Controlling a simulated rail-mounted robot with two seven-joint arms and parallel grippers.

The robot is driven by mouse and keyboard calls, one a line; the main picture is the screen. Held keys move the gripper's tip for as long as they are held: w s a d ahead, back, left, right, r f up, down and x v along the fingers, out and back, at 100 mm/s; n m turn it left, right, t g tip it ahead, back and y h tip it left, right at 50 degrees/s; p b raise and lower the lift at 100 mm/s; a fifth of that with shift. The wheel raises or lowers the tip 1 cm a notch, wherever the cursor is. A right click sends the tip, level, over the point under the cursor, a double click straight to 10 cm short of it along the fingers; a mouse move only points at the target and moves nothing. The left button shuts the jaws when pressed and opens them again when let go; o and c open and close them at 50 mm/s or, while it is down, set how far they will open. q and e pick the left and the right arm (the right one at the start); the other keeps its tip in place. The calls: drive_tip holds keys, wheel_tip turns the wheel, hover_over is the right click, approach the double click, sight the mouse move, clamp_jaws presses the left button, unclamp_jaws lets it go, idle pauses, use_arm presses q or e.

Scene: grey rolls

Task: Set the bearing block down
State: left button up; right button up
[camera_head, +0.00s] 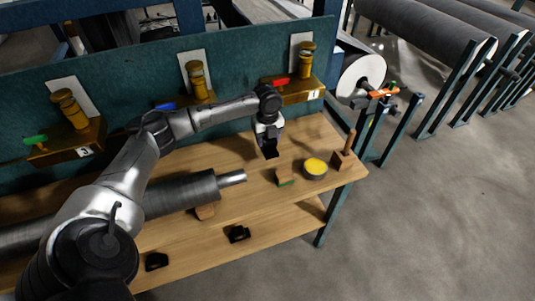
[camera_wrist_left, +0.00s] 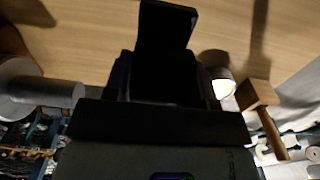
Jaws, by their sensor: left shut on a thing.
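My left gripper (camera_head: 268,143) points down over the wooden bench, near its back edge. It is shut on a dark block, taken to be the bearing block (camera_head: 271,153). In the left wrist view dark shapes fill the middle, and I cannot separate the block (camera_wrist_left: 165,75) from the fingers. The block is at or just above the bench top; contact cannot be told. The grey roll (camera_head: 182,194) lies to the left, its bare steel shaft end (camera_head: 232,178) pointing toward the block's side of the bench. My right gripper is not in view.
A wooden cradle (camera_head: 285,177), a yellow-topped tin (camera_head: 315,168) and a wooden mallet (camera_head: 343,156) stand to the right. Two black blocks (camera_head: 239,234) (camera_head: 156,261) lie on the lower shelf. A green back panel (camera_head: 235,58) with brass fittings rises behind.

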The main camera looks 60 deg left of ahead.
sight(268, 150)
use_arm(q)
wheel_tip(268, 150, down, 7)
drive_tip(key=shift+r+b, duration=0.2)
drive_tip(key=shift+b, duration=0.6)
drive_tip(key=o, duration=1.3)
drive_tip(key=shift+f, duration=0.1)
drive_tip(key=shift+c, duration=0.2)
drive_tip(key=shift+r, duration=0.4)
wheel_tip(268, 150, up, 10)
drive_tip(key=p, duration=0.2)
drive_tip(key=shift+f+p, duration=0.1)
drive_tip(key=shift+p, duration=0.3)
drive_tip(key=shift+r, duration=0.85)
